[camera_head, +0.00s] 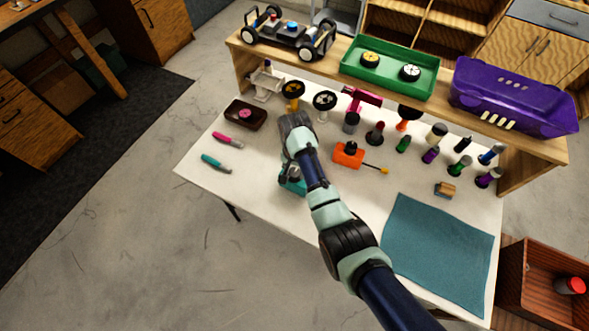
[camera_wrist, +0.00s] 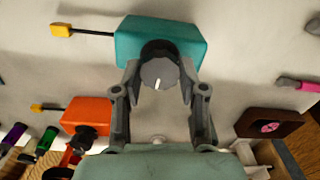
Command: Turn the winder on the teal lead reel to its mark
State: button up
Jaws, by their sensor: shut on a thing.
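The teal lead reel (camera_wrist: 182,36) lies on the white table, seen at the top of the wrist view. In the head view only a part of the teal reel (camera_head: 293,186) shows below my arm. Its round winder has a black base and a grey knob (camera_wrist: 160,74) with a white mark line on its face. My gripper (camera_wrist: 157,85) is shut on the knob, with one finger on each side of it. A black lead with a yellow end (camera_wrist: 61,30) runs left from the reel.
An orange reel (camera_head: 347,154) with its own lead lies right of my arm. Several bottles and stands are behind it, under a shelf with a green tray (camera_head: 387,86) and a purple car body (camera_head: 512,97). A teal mat (camera_head: 437,252) covers the front right. Pink and teal pens lie left.

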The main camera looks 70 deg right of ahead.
aim_at(294, 172)
jog(key=shift+r+n+p, duration=0.15)
jog(key=shift+n+p, duration=0.15)
jog(key=shift+n, duration=0.1)
jog(key=o, duration=1.1)
jog(key=shift+o, duration=0.2)
notch_tip(294, 172, up, 7)
jog(key=shift+r, duration=0.1)
